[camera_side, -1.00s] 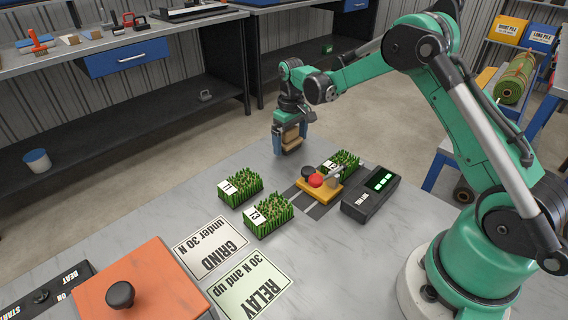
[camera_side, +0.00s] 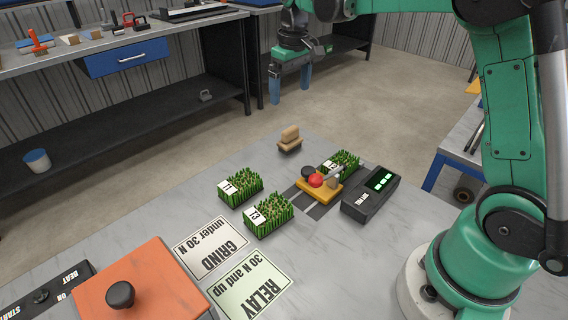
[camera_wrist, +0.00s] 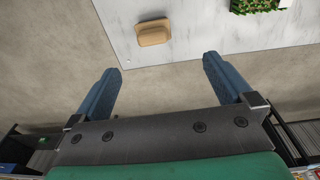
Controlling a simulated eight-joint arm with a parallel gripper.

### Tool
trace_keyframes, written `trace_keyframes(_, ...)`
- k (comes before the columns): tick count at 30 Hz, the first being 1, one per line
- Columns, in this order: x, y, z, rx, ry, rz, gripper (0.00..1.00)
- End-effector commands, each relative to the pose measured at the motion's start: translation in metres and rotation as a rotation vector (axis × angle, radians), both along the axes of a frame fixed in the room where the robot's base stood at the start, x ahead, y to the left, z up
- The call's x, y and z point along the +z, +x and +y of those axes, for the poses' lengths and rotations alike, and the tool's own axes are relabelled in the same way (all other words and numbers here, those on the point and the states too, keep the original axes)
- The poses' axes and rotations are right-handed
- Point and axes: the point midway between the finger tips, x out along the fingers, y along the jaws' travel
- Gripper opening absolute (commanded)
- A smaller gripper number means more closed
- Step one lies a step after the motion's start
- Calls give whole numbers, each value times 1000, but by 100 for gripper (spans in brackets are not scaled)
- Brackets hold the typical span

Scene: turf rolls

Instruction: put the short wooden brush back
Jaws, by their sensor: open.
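The short wooden brush (camera_side: 289,139) stands on the grey table near its far edge, behind the turf pieces. It also shows in the wrist view (camera_wrist: 153,33), beyond the fingertips and apart from them. My gripper (camera_side: 289,88) is open and empty, raised above and beyond the brush, out past the table's edge. In the wrist view its two blue fingers (camera_wrist: 160,72) are spread wide with nothing between them.
Turf pieces (camera_side: 240,187) stand in front of the brush. A yellow fixture with a red knob (camera_side: 326,190) and a dark readout box (camera_side: 371,194) are to the right. Signs (camera_side: 211,247) and an orange box (camera_side: 150,288) lie nearer. A workbench (camera_side: 110,50) with tools stands behind.

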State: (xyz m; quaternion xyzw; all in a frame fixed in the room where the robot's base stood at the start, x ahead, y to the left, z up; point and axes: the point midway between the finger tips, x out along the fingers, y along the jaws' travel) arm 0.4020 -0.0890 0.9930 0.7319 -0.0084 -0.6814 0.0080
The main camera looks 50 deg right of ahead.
Motion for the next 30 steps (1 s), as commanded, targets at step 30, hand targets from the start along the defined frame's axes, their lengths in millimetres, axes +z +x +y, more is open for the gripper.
trace_keyframes(30, -8, -145, 89, 7, 23, -551, 100)
